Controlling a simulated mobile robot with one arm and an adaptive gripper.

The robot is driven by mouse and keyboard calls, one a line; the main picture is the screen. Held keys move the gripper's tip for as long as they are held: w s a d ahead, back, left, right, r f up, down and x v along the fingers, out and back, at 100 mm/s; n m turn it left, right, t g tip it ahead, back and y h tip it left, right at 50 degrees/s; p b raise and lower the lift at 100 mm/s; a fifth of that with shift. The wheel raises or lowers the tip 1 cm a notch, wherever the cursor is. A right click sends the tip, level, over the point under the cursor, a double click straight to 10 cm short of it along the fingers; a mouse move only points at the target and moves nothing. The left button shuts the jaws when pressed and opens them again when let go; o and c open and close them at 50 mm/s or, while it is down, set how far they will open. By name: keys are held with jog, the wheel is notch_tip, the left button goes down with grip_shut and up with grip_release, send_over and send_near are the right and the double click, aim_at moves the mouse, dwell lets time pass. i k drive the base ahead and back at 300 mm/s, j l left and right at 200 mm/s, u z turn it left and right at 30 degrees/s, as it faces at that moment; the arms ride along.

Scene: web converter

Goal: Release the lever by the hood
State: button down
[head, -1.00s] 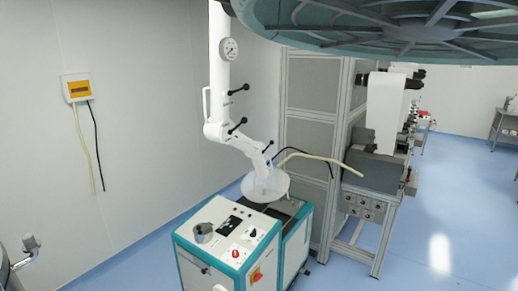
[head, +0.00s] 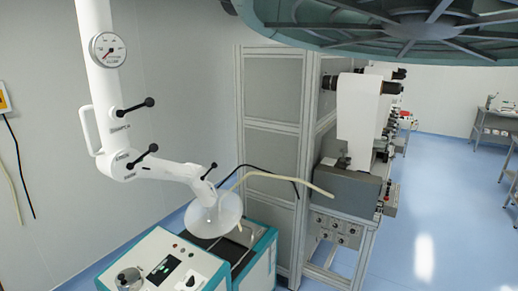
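A white jointed extraction arm (head: 102,100) stands at the left, with a round pressure gauge near its top. It ends in a translucent round hood (head: 215,214) above a teal-and-white machine. A small black lever (head: 210,171) with a knob sits on the arm's last joint, just above the hood. Two more black levers are on the arm, an upper lever (head: 136,107) and a middle lever (head: 141,161). My gripper is not in view. Nothing is seen touching the lever by the hood.
The machine (head: 162,272) under the hood has knobs and a small display. A grey framed cabinet (head: 272,120) stands behind the hood. A cream hose (head: 285,179) and a black cable cross in front of it. Blue floor (head: 425,215) is open at the right.

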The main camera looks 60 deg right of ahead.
aim_at(214, 165)
jog(key=l, duration=0.55)
jog(key=i+l+z, duration=0.1)
jog(key=l, duration=0.5)
jog(key=i+l, duration=0.1)
jog(key=l, duration=0.45)
jog(key=l+z, duration=0.15)
jog(key=l, duration=0.45)
jog(key=i+l, duration=0.15)
jog(key=l, duration=0.4)
jog(key=i+l, duration=0.15)
jog(key=l, duration=0.25)
jog(key=i+l+z, duration=0.1)
jog(key=l, duration=0.35)
jog(key=i+l, duration=0.45)
jog(key=l, duration=0.35)
jog(key=z, duration=0.05)
